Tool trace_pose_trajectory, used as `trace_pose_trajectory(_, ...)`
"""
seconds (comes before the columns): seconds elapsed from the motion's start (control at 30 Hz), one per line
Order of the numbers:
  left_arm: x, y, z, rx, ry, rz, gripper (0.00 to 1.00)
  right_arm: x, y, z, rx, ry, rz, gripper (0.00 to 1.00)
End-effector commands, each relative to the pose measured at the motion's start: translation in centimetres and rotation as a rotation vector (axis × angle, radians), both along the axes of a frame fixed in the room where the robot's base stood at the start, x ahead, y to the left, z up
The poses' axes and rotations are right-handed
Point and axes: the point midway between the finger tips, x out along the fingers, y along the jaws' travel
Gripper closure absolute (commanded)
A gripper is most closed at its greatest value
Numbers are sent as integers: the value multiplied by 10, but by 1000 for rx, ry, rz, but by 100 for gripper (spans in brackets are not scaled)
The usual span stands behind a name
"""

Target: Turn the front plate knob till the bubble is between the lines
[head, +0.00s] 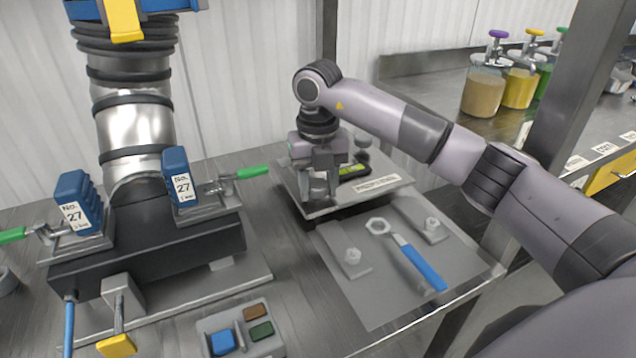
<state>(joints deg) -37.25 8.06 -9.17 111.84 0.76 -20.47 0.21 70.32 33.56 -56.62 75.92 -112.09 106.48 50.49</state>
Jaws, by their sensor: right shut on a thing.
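The plate (381,187) is a pale square platform on a dark base at the back middle of the bench, with a printed label on its front edge. A level vial (352,171), green in a dark holder, lies on it; its bubble and lines are too small to tell. My right gripper (319,194) points down at the plate's left front part and is shut on the front plate knob, which its fingers mostly hide. A second grey knob (362,141) stands at the plate's back. My left gripper is out of view.
A blue-handled wrench (416,262) lies on a grey mat in front of the plate, between two bolted blocks. A black machine (150,252) with blue "No. 27" blocks stands left. A button box (240,329) is at the front. Jars (483,91) stand back right.

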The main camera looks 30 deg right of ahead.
Motion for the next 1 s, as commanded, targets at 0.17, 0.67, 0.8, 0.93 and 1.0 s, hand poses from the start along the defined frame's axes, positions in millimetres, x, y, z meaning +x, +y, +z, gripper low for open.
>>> trace_pose_trajectory(0.17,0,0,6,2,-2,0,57,0,-1,2,0,0,-84,86)
trace_pose_trajectory(0.67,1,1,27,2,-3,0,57,1,0,3,0,-1,-528,87)
trace_pose_trajectory(0.8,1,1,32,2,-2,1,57,1,0,3,1,-1,-655,87)
trace_pose_trajectory(0.93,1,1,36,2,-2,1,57,1,0,3,0,-1,-761,87)
trace_pose_trajectory(1.0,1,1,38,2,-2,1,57,1,0,2,1,-1,-813,87)
